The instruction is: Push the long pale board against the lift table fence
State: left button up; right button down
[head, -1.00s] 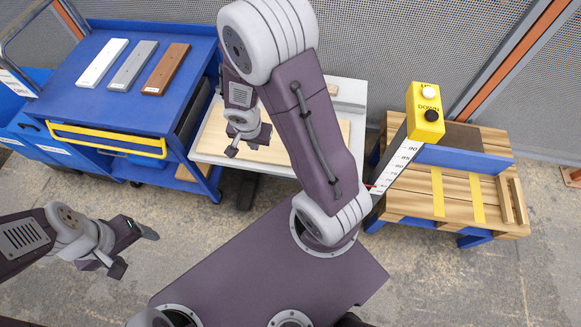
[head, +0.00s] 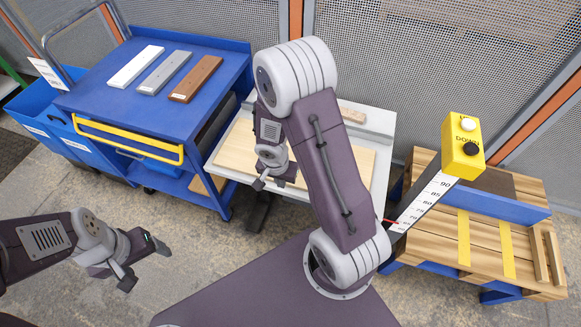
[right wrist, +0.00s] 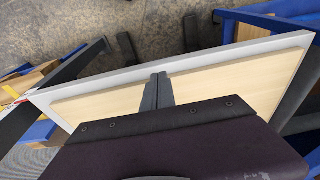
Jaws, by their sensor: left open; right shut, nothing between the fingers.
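The long pale board (head: 239,151) lies flat on the pale grey lift table (head: 380,151). My right arm hides its middle. A raised grey strip, which looks like the fence (head: 372,132), runs along the table's back; the board looks apart from it. My right gripper (head: 269,185) is shut and empty at the board's near long edge. In the right wrist view, its fingers (right wrist: 158,90) lie across the pale board (right wrist: 225,77), tips by its edge; I cannot tell whether they touch it. My left gripper (head: 147,262) is open and empty over the floor, left of the table.
Mesh fencing closes the back.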

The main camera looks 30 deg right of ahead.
aim_at(283, 191)
jog(key=shift+w+d+f+b, duration=0.15)
jog(key=shift+f+b, duration=0.35)
jog(key=shift+f, duration=0.25)
jog(key=shift+w+d+f+b, duration=0.2)
jog(key=shift+f+b, duration=0.3)
jog(key=shift+f, duration=0.3)
jog(key=shift+w+d+f+b, duration=0.15)
jog(key=shift+f+b, duration=0.35)
jog(key=shift+f, duration=0.25)
jog(key=shift+w+d+r+p, duration=0.1)
jog(key=shift+w+d+p, duration=0.15)
jog(key=shift+p, duration=0.1)
jog(key=shift+w+d+p, duration=0.6)
jog(key=shift+d+p, duration=0.1)
jog(key=shift+d, duration=0.1)
jog(key=shift+w+d+p, duration=0.95)
jog(key=shift+d+p, duration=0.2)
jog(key=shift+p, duration=0.1)
jog(key=shift+w+d+r+p, duration=0.1)
jog(key=shift+w+d+p, duration=0.15)
jog(key=shift+p, duration=0.2)
